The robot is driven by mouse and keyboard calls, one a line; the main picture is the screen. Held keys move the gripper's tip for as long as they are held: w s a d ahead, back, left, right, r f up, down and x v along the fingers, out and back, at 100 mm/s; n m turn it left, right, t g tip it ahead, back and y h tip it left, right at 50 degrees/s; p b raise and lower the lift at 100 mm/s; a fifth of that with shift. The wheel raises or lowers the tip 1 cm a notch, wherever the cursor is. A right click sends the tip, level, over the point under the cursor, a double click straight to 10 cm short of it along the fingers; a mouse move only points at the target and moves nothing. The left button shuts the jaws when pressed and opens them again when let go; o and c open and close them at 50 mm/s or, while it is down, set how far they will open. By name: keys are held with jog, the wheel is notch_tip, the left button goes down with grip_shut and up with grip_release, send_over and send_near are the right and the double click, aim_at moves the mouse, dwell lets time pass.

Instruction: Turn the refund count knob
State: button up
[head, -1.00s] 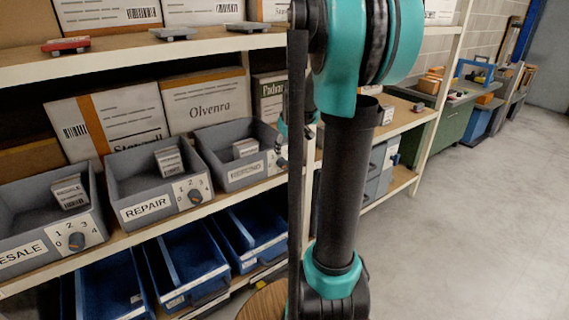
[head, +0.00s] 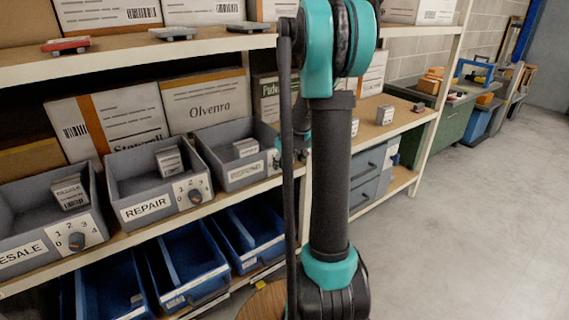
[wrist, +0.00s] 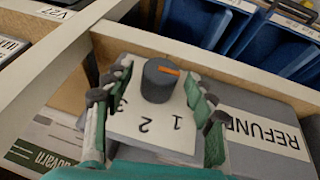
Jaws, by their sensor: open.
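The refund count knob (wrist: 159,82) is a dark grey round knob with an orange pointer line, on a white dial plate (wrist: 150,130) on the front of the grey refund bin. In the wrist view the line points to the right, away from the visible 1, 2 and 3. My gripper (wrist: 158,84) is open, with one finger on each side of the knob; gaps show between them. In the head view the refund bin (head: 232,186) is on the middle shelf, its knob hidden by my gripper (head: 290,152) and arm.
The repair bin (head: 128,190) with its own knob (head: 195,196) stands to the left, then the resale bin (head: 22,247). Blue bins (head: 185,268) fill the shelf below. Boxes (head: 205,104) stand behind. The floor (head: 470,230) at right is clear.

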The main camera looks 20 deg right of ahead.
jog(key=c, duration=1.2)
jog(key=shift+o, duration=0.2)
jog(key=shift+d+y, duration=0.1)
jog(key=shift+y, duration=0.2)
jog(key=y, duration=0.1)
jog(key=m+g+y, duration=0.1)
jog(key=y, duration=0.1)
jog(key=shift+w+d, duration=0.15)
jog(key=shift+d, duration=0.2)
jog(key=shift+d+f+m+g+y, duration=0.1)
jog(key=shift+m+g+y, duration=0.2)
jog(key=shift+y, duration=0.75)
jog(key=shift+d+m+g+y, duration=0.1)
jog(key=shift+g+y, duration=0.3)
jog(key=shift+y, duration=0.65)
jog(key=o, duration=1.2)
jog(key=shift+c, duration=0.2)
